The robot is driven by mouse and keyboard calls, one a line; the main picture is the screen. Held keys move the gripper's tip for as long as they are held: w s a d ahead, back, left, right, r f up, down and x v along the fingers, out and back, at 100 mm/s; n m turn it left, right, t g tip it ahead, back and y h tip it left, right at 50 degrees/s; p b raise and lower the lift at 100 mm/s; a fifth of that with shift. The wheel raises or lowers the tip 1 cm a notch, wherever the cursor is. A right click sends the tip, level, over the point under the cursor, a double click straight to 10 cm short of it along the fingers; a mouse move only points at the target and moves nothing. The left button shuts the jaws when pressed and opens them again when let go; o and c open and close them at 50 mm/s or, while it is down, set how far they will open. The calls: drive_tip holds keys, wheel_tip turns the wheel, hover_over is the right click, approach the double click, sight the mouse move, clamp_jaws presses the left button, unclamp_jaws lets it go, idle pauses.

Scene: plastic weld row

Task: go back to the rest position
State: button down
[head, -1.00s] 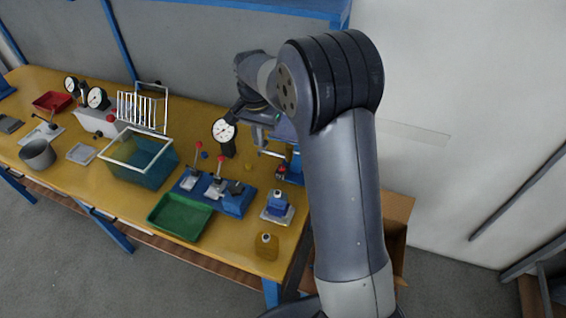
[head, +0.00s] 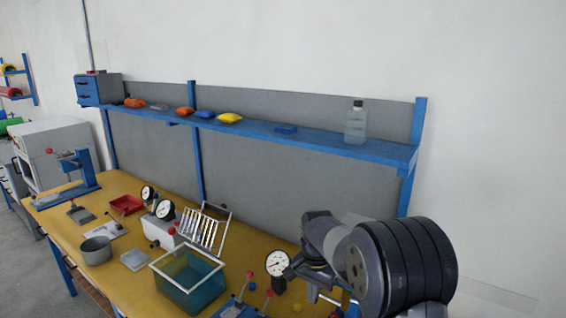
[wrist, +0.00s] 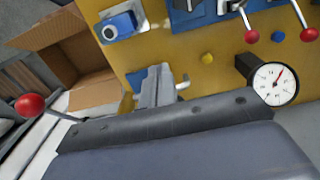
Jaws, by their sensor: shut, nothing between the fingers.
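My gripper (wrist: 156,86) shows in the wrist view as narrow grey fingers close together, beyond the wide grey body at the bottom. It is shut and empty, above the yellow bench. In the head view my arm folds at the lower right, its wrist over the bench's right part. The fingers cannot be made out clearly there. A dial gauge (wrist: 272,82) stands to the right of the fingers in the wrist view; one also shows beside my wrist in the head view (head: 278,263).
The bench (head: 133,284) holds a clear blue bin (head: 190,285), a white rack (head: 205,233), a grey pot (head: 96,250) and a red tray (head: 125,205). A blue shelf (head: 255,130) runs behind it. An open cardboard box (wrist: 75,52) and a red knob (wrist: 30,105) lie left in the wrist view.

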drive_tip(key=shift+w+d+f, duration=0.35)
drive_tip(key=shift+w+f, duration=0.2)
drive_tip(key=shift+f, duration=0.15)
wheel_tip(320, 180, up, 8)
drive_tip(key=s+p, duration=0.1)
drive_tip(key=p, duration=0.5)
drive_tip(key=s+f+b, duration=0.3)
drive_tip(key=f+b, duration=0.5)
drive_tip(key=b, duration=0.1)
drive_tip(key=shift+d+b, duration=0.35)
drive_tip(key=shift+d, duration=0.05)
